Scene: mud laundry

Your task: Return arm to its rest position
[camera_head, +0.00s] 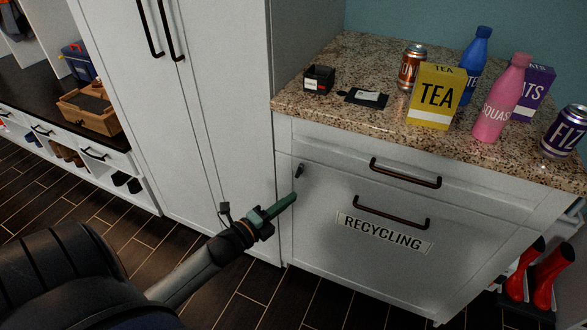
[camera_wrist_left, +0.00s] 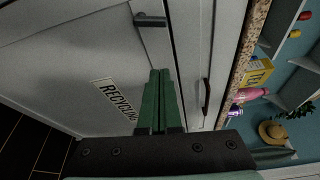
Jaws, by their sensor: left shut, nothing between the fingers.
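My left arm comes in from the lower left in the head view. Its left gripper (camera_head: 284,205) has green fingers and is in front of the white recycling cabinet (camera_head: 310,235), near its upper left part. In the left wrist view the two green fingers (camera_wrist_left: 158,75) lie side by side, shut and empty. They point at the cabinet front, between the dark bar handle (camera_wrist_left: 150,20) and the drawer handle (camera_wrist_left: 206,97). I cannot tell whether the fingertips touch the front. My right gripper is not in view.
The granite counter (camera_head: 345,75) holds a yellow tea box (camera_head: 435,97), a pink bottle (camera_head: 500,100), a blue bottle (camera_head: 474,62), cans and a purple box. A tall white cabinet (camera_head: 215,110) stands left. Red boots (camera_head: 545,275) stand at the lower right. The wooden floor is open.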

